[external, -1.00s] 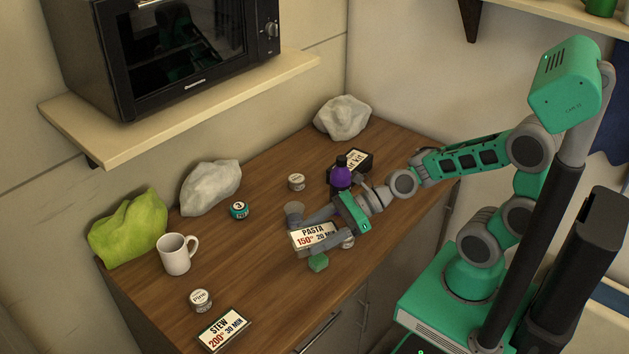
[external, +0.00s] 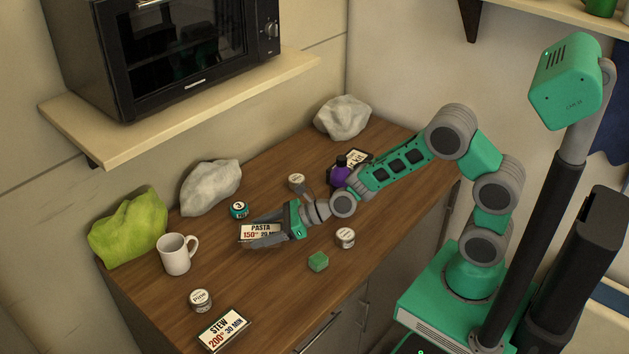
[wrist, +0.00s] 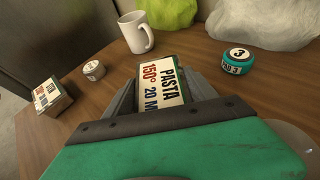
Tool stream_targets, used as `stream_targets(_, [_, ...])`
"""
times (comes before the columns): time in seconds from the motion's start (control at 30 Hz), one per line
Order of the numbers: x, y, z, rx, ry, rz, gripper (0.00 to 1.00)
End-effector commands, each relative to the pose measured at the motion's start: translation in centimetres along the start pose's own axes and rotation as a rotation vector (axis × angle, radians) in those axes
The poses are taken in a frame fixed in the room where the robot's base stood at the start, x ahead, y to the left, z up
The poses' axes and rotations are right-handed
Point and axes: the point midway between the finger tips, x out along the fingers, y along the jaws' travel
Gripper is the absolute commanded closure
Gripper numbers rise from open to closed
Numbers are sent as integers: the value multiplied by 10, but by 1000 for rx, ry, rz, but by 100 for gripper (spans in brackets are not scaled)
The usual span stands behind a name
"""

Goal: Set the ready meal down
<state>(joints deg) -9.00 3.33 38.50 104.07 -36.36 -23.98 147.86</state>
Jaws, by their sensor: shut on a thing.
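The ready meal is a box labelled PASTA 150° 20 MIN (external: 261,228). My gripper (external: 262,236) is shut on it, low over the middle of the wooden counter. In the wrist view the pasta box (wrist: 163,82) sits between the two fingers (wrist: 160,92), label facing up. I cannot tell whether its underside touches the counter. A second box labelled STEW 200° 30 MIN (external: 223,329) lies at the counter's front left, apart from my gripper.
Near the box are a teal tin marked 3 (external: 238,209), a white mug (external: 176,254) and a pale tin (external: 200,300). A microwave (external: 190,55) sits on the shelf above.

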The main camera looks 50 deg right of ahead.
Motion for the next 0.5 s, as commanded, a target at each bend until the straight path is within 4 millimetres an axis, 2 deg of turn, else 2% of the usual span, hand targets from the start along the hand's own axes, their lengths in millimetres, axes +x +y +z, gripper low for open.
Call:
stream_targets(0.03, [7,-1,-6,2,3,2,90])
stream_targets(0.2, [15,-1,-28,1,1,1,90])
stream_targets(0.5, [16,-1,-32,0,0,1,90])
